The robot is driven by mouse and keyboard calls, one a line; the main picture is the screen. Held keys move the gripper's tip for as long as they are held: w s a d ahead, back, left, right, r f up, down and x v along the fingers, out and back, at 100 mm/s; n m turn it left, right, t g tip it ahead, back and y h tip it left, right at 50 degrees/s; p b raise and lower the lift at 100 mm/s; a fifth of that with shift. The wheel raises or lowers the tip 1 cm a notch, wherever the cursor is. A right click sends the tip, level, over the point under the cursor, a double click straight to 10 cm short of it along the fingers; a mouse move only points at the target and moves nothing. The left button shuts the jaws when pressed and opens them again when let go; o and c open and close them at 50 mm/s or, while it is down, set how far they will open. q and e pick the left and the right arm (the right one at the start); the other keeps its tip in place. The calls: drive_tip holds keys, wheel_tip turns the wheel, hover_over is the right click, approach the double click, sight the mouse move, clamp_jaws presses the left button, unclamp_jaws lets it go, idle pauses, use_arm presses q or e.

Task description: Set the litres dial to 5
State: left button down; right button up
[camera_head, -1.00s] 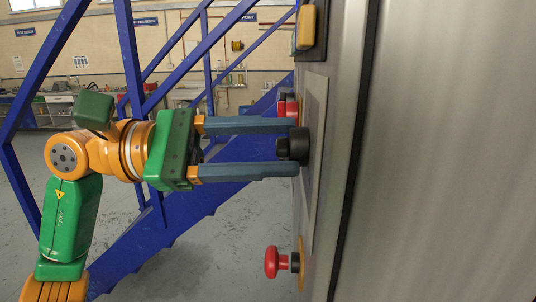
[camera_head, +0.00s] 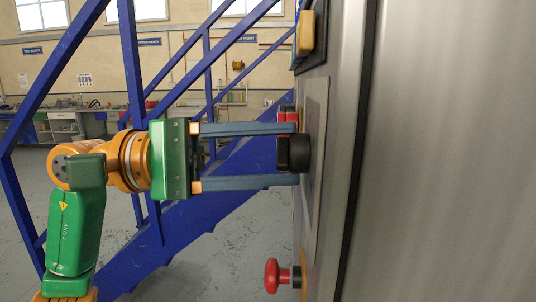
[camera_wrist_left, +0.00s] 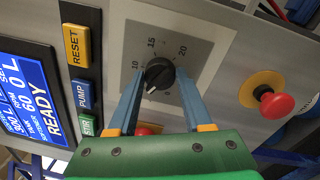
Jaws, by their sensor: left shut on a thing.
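The litres dial is a black round knob (camera_wrist_left: 160,74) on a grey scale plate (camera_wrist_left: 195,38) in the left wrist view. The marks 10, 15 and 20 can be read; the mark for 5 cannot be made out near the left finger. The knob's white pointer line points down and slightly left. My left gripper (camera_wrist_left: 160,80) has one finger on each side of the knob and is shut on it. In the head view the left gripper (camera_head: 298,154) reaches the knob (camera_head: 299,153) from the left, side-on to the panel. My right gripper is not in view.
A red mushroom button (camera_wrist_left: 277,104) on a yellow base stands right of the dial. RESET (camera_wrist_left: 76,45) and PUMP (camera_wrist_left: 83,94) buttons and a lit screen (camera_wrist_left: 28,90) reading READY lie left. Blue stair rails (camera_head: 130,60) stand behind my left arm.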

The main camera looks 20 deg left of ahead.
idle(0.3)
use_arm(q)
drive_tip(key=shift+c, duration=1.6)
unclamp_jaws()
drive_tip(key=b+v, duration=0.2)
drive_tip(key=v, duration=0.5)
drive_tip(key=shift+f, duration=0.1)
